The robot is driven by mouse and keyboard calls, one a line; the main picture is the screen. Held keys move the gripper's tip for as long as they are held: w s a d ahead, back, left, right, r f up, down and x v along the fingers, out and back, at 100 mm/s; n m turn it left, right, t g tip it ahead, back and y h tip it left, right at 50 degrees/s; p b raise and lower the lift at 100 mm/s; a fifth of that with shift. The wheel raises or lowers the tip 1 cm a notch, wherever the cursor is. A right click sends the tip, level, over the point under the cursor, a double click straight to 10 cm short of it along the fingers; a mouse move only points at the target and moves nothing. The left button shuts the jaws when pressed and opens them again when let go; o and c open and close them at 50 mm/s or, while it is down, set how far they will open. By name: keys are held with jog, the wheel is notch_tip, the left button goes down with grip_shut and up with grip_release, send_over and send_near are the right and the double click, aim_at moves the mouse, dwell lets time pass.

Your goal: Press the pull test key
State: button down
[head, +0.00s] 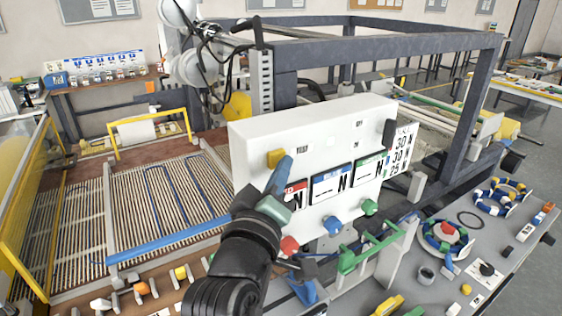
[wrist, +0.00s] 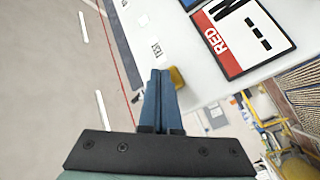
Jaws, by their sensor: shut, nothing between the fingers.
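A white panel box (head: 330,115) faces me, with a yellow key (head: 276,157) at its upper left. The yellow key also shows in the wrist view (wrist: 177,78), partly hidden by my fingers. A black key (head: 389,132) sits at the panel's right end.
Three displays, red (head: 295,194), blue (head: 331,183) and green (head: 369,168), are on the panel. Below them are red, blue and green knobs. A green clamp-like fixture (head: 370,250) stands on the cluttered bench. A dark steel frame (head: 400,48) rises behind.

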jog(key=shift+s+d+p, duration=0.3)
jog(key=shift+s+d, duration=0.2)
jog(key=shift+s, duration=0.25)
jog(key=shift+s+d+p, duration=0.4)
jog(key=shift+s+d, duration=0.35)
jog(key=shift+s, duration=0.3)
jog(key=shift+s+d+p, duration=0.35)
jog(key=shift+s+d, duration=0.4)
jog(key=shift+s, duration=0.25)
